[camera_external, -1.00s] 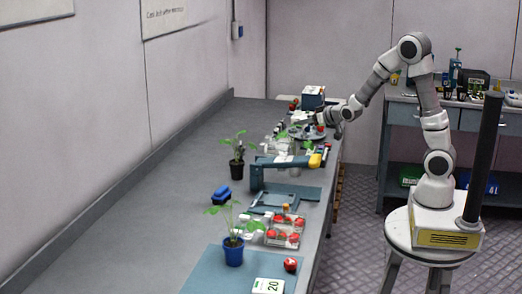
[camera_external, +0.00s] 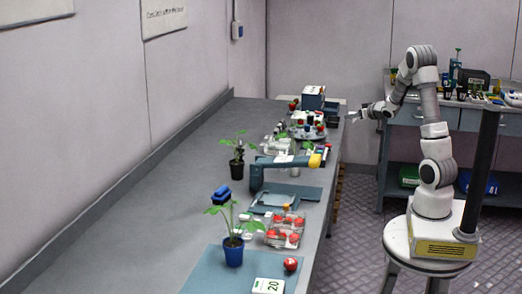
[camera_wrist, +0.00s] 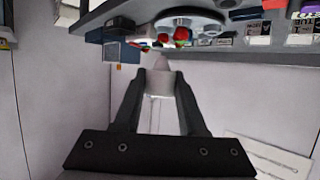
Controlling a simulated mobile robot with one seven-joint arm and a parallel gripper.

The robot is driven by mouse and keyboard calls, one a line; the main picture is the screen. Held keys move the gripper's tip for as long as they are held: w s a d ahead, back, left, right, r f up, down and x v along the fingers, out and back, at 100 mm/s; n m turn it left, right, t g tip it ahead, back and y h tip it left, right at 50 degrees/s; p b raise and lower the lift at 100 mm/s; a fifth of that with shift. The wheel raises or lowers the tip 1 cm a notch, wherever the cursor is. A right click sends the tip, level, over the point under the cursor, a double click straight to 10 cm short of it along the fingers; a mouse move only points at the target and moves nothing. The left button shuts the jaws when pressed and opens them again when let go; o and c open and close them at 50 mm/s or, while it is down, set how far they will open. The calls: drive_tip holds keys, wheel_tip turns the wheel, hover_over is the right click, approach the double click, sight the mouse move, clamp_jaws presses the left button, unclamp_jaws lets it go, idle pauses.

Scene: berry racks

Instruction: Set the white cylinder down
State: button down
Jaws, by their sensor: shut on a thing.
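The white cylinder (camera_wrist: 160,82) is between the two fingers of my gripper (camera_wrist: 163,76) in the wrist view, with its pale end showing past the fingertips. My gripper is shut on it. In the external view my gripper (camera_external: 354,116) is held in the air just off the right edge of the grey bench, near its far end. The cylinder is too small there to make out clearly. In the wrist view the bench edge (camera_wrist: 95,20) runs across the top, apart from the cylinder.
A round grey tray (camera_external: 308,134) with red berries stands near the bench's right edge. A blue-and-yellow tool (camera_external: 285,161), a clear berry box (camera_external: 286,228) and potted plants stand nearer. The bench's left side (camera_external: 170,190) is mostly clear.

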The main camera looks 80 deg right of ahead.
drive_tip(key=w+f+b, duration=0.1)
drive_tip(key=w+f, duration=0.1)
drive_tip(key=w, duration=0.1)
drive_tip(key=w+a+f, duration=0.1)
drive_tip(key=w+f, duration=0.1)
drive_tip(key=w, duration=0.2)
drive_tip(key=w+a+f+b, duration=0.1)
drive_tip(key=w+f, duration=0.2)
drive_tip(key=w, duration=0.1)
drive_tip(key=shift+w+a+b, duration=0.2)
drive_tip(key=shift+a+b, duration=0.05)
drive_tip(key=shift+b, duration=0.05)
wheel_tip(320, 180, down, 4)
drive_tip(key=shift+r+b, duration=0.15)
drive_tip(key=shift+b, duration=0.5)
drive_tip(key=shift+r, duration=0.1)
drive_tip(key=shift+c, duration=2.3)
unclamp_jaws()
